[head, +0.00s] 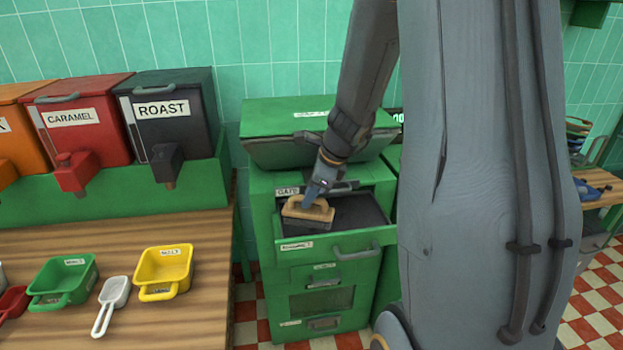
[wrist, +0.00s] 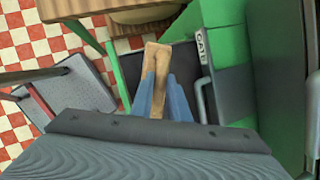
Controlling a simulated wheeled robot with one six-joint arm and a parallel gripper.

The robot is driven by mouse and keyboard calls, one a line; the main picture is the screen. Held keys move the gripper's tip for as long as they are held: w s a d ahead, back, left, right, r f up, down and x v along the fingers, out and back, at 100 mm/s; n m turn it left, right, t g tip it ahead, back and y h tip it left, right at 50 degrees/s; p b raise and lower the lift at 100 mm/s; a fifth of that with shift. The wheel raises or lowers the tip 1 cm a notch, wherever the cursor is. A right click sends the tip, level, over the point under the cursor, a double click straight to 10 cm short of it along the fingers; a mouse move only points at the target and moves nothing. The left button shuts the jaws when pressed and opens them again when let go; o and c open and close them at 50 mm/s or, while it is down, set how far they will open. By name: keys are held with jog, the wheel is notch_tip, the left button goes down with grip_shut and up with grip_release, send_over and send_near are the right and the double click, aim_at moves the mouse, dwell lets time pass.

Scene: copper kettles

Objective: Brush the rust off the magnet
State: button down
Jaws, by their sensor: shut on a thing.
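My gripper (head: 316,193) points down into an open compartment of the green machine (head: 262,215). Its blue fingers are shut on a wooden handle, which looks like the brush's (head: 308,210). A dark block sits under the handle, at the left of the compartment. In the wrist view the wooden brush handle (wrist: 155,68) stands between the blue fingers of my gripper (wrist: 158,95). A dark flat surface, perhaps the magnet (head: 352,214), lies in the compartment to the right of the brush. I cannot make out rust on it, and the brush hides part of it.
A metal bar handle (head: 357,253) is on the compartment's front. A green lidded box (head: 300,150) stands above and behind. On the left, a wooden counter (head: 200,322) holds a yellow scoop tray (head: 164,270), a green one (head: 63,280) and a white scoop (head: 112,298).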

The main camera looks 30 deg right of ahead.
jog(key=shift+r+p, duration=1.45)
jog(key=shift+r, duration=0.15)
